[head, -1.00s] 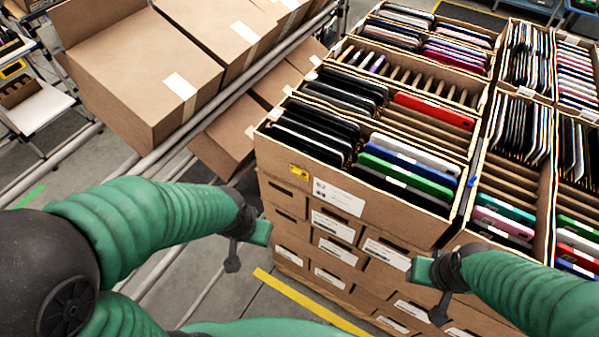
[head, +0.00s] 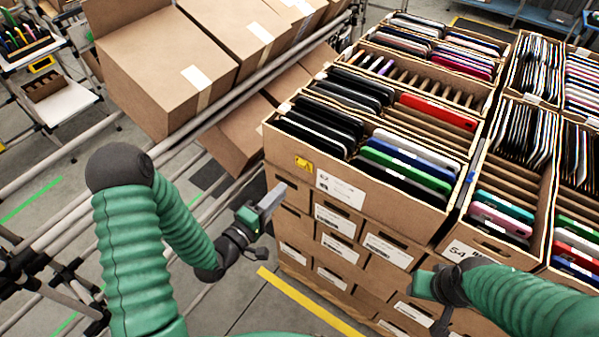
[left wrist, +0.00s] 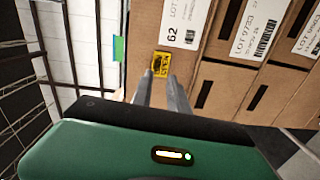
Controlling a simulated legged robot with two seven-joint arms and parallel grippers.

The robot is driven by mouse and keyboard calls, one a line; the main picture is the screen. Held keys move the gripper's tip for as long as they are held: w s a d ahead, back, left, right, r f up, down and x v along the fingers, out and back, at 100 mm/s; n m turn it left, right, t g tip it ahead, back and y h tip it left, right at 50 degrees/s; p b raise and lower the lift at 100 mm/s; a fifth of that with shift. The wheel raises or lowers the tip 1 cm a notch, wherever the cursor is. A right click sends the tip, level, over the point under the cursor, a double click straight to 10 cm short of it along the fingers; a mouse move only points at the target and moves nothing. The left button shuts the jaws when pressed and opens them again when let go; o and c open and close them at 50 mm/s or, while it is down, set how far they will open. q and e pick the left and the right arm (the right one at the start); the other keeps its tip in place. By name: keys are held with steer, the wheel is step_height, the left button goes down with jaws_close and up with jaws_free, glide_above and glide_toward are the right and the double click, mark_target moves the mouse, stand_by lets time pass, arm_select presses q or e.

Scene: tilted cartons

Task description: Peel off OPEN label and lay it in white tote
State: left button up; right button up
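A small yellow label (head: 303,163) with dark print sits on the front of the top carton (head: 375,197), near its left corner. It also shows in the left wrist view (left wrist: 161,64), just beyond my fingertips; its wording is too small to read surely. My left gripper (head: 279,192) is in front of the carton stack, below and left of the label. In the left wrist view its two grey fingers (left wrist: 159,75) are apart with nothing between them. My right gripper (head: 420,284) is by the stack's lower right; its fingers cannot be made out. I cannot pick out a white tote.
The cartons hold rows of phones or tablets. Large closed cartons (head: 165,70) lie tilted on a pipe rack (head: 225,105) at left. A white shelf (head: 68,105) stands farther left. Yellow tape (head: 310,303) marks the floor before the stack.

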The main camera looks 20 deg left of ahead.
mark_target(303, 161)
arm_select(q)
steer(key=shift+n+t, duration=0.4)
steer(key=x, duration=0.9)
steer(key=shift+w+a+r, duration=0.15)
steer(key=shift+w+r, duration=0.1)
steer(key=shift+w, duration=0.25)
steer(key=shift+a, duration=0.2)
steer(key=shift+a, duration=0.1)
steer(key=shift+c, duration=0.3)
steer(key=shift+s, duration=0.1)
jaws_close()
steer(key=v, duration=0.8)
